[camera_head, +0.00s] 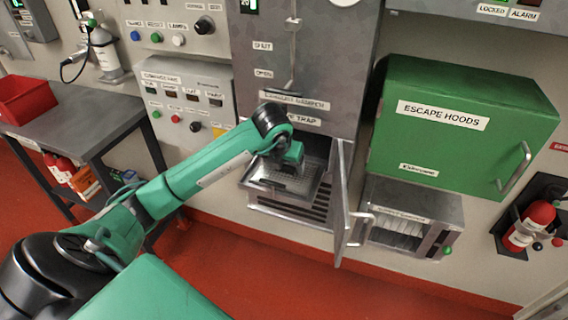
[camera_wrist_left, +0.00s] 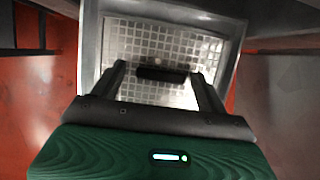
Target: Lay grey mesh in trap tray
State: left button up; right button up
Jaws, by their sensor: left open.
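The grey mesh (camera_wrist_left: 140,42) lies inside the trap tray (camera_wrist_left: 235,52), within its walls, with a short black bar (camera_wrist_left: 162,74) on top. In the head view the tray (camera_head: 258,187) sits in the open trap compartment at the foot of the grey cabinet, partly hidden by my gripper. My left gripper (camera_wrist_left: 156,72) is open over the mesh, its fingers on either side of the black bar and apart from it. In the head view the left gripper (camera_head: 290,168) points down into the compartment. I cannot tell whether its fingertips touch the mesh. My right gripper is out of view.
The trap door (camera_head: 343,205) stands open to the right of the tray. A green escape hoods box (camera_head: 455,145) is on the wall further right, above a grey filter box (camera_head: 412,205). A grey bench (camera_head: 75,125) with a red bin (camera_head: 25,98) stands left. The red floor in front is clear.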

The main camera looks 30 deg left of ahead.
aim_at(285, 165)
pick_arm(q)
jog(key=shift+r, duration=0.1)
jog(key=shift+r, duration=0.15)
jog(key=v, duration=0.2)
jog(key=shift+s+r, duration=0.15)
jog(key=shift+r, duration=0.15)
jog(key=s+d+b, duration=0.3)
jog(key=s, duration=0.8)
jog(key=shift+s, duration=0.4)
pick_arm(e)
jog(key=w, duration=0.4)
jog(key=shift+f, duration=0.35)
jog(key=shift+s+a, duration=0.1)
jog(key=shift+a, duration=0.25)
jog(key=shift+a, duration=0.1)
